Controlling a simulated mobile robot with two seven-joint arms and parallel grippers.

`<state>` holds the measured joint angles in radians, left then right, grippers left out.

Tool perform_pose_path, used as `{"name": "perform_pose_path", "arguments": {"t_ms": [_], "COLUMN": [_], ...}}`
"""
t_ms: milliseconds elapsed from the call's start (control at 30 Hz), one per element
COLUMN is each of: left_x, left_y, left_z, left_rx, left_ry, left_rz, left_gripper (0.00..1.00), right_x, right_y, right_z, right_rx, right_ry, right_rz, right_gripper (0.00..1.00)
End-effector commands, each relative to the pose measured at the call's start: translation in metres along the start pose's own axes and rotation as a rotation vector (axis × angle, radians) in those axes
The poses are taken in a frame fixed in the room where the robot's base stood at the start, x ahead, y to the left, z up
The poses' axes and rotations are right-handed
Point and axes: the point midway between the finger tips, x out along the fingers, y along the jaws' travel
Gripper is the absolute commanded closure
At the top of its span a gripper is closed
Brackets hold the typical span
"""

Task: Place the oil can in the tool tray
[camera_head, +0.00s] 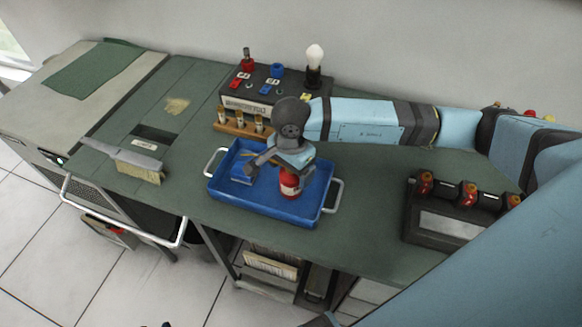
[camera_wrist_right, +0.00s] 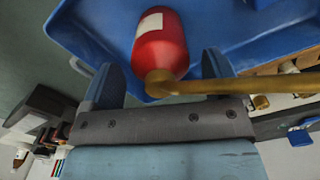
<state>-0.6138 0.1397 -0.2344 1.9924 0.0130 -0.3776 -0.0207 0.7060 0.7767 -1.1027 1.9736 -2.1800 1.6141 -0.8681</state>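The oil can (camera_head: 290,183) is a small red can with a white label. In the head view it appears upright inside the blue tool tray (camera_head: 307,216), right of the tray's middle; its top is hidden by my gripper. My right gripper (camera_head: 274,170) is over the tray, pointing down around the can. In the right wrist view the red can body (camera_wrist_right: 160,45) lies between the two spread blue fingers of the right gripper (camera_wrist_right: 162,72), with a gap on each side. The can's brass spout (camera_wrist_right: 235,86) reaches right across one finger. My left gripper is not in view.
A control box (camera_head: 262,88) with knobs and a bulb stands behind the tray, with a wooden rack (camera_head: 240,128) of small bottles before it. A brush (camera_head: 130,160) lies left. A dark box with red-topped parts (camera_head: 440,222) stands right. The bench is clear between brush and tray.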

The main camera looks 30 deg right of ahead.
Motion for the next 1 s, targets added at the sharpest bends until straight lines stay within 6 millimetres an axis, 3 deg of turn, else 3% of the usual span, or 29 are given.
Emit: {"name": "perform_pose_path", "arguments": {"t_ms": [267, 700, 1000], "left_x": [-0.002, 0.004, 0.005], "left_y": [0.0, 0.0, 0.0], "left_z": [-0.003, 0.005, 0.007], "left_rx": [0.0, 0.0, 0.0], "left_ry": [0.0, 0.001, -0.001], "left_rz": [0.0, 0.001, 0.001], "left_gripper": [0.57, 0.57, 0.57], "right_x": [-0.008, -0.096, -0.123], "right_y": [-0.001, -0.001, 0.0], "right_z": [0.0, 0.0, 0.0], "right_rx": [0.0, -0.002, 0.0], "right_ry": [0.0, 0.001, 0.0], "right_rz": [-0.002, -0.004, 0.0], "right_gripper": [0.15, 0.15, 0.15]}}
